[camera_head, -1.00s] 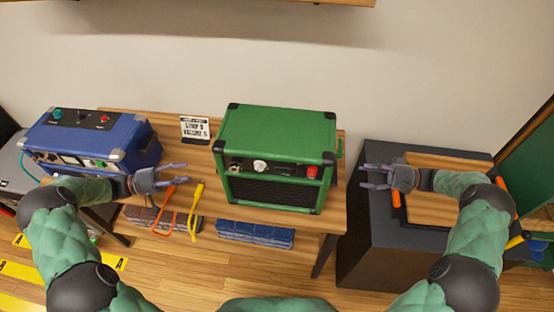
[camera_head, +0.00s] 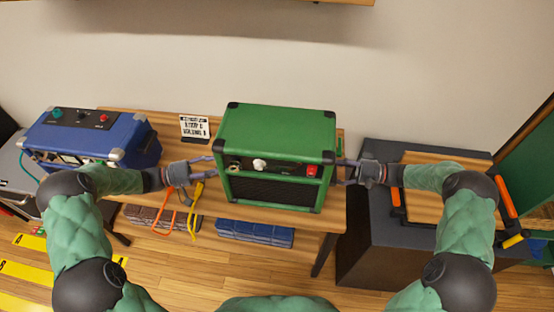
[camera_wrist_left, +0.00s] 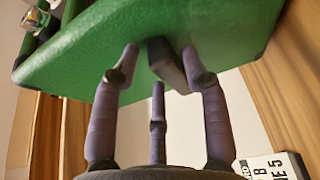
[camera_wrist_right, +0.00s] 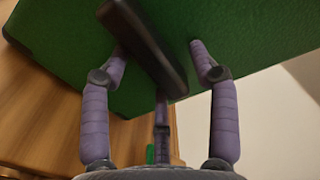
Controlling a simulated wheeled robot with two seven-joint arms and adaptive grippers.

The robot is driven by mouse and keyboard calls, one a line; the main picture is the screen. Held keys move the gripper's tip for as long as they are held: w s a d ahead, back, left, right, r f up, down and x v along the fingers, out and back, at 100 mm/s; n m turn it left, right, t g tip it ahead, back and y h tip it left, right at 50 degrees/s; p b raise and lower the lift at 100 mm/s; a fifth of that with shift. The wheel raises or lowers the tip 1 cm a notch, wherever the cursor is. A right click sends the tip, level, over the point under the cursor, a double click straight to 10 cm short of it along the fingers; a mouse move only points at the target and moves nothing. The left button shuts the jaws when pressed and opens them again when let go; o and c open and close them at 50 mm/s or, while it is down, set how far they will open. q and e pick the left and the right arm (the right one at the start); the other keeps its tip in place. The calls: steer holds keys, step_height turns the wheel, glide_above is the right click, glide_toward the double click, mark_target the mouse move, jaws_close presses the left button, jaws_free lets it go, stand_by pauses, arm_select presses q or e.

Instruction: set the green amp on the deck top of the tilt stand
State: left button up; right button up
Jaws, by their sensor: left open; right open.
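The green amp (camera_head: 278,133) stands upright on the wooden table, its dark grille and knobs facing me. My left gripper (camera_head: 208,164) is open at the amp's left side. In the left wrist view its fingers (camera_wrist_left: 160,65) are spread around a dark side handle (camera_wrist_left: 168,62). My right gripper (camera_head: 346,168) is open at the amp's right side. In the right wrist view its fingers (camera_wrist_right: 158,60) are spread on both sides of a dark handle (camera_wrist_right: 145,50). Whether the fingertips touch is unclear. A stand with a wooden top (camera_head: 426,212) and orange-ended bars is at the right, on a dark box.
A blue amp (camera_head: 92,138) sits at the left. The dark box (camera_head: 375,240) stands right of the table (camera_head: 326,217), across a narrow gap.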

arm_select(q)
jaws_close()
arm_select(e)
steer(key=c, duration=0.9)
jaws_close()
arm_select(q)
steer(key=shift+r, duration=0.15)
arm_select(e)
steer(key=shift+r, duration=0.15)
arm_select(q)
steer(key=shift+w+r+p, duration=0.1)
steer(key=shift+r+p, duration=0.05)
steer(key=shift+p, duration=0.15)
arm_select(e)
steer(key=shift+w+r, duration=0.15)
steer(key=shift+r, duration=0.05)
